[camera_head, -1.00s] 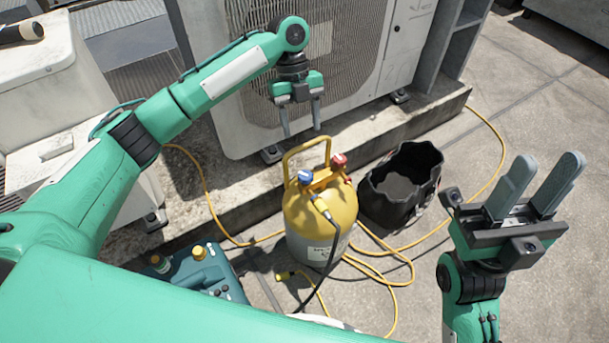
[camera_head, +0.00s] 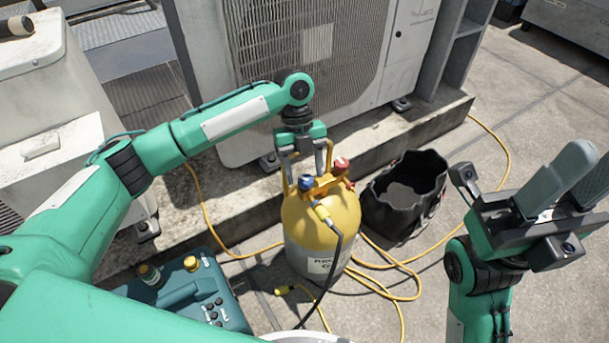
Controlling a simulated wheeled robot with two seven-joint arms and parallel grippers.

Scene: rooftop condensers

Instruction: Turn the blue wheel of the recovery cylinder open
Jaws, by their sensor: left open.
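The recovery cylinder (camera_head: 322,231) stands upright on the ground, yellow above and grey below. Its blue wheel (camera_head: 305,184) is at the left of the valve on top, and a red wheel (camera_head: 341,165) is at the right. My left gripper (camera_head: 303,176) is open and points down just above and behind the blue wheel, by the yellow handle. I cannot tell whether a finger touches the wheel or handle. My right gripper (camera_head: 568,185) is open and empty at the right, fingers pointing up, away from the cylinder.
A black open bag (camera_head: 404,196) stands right of the cylinder. A teal pump unit (camera_head: 188,293) is at its lower left. Yellow hoses (camera_head: 400,297) loop over the ground, and a dark hose hangs from the valve. A condenser unit (camera_head: 320,75) on a concrete ledge is behind.

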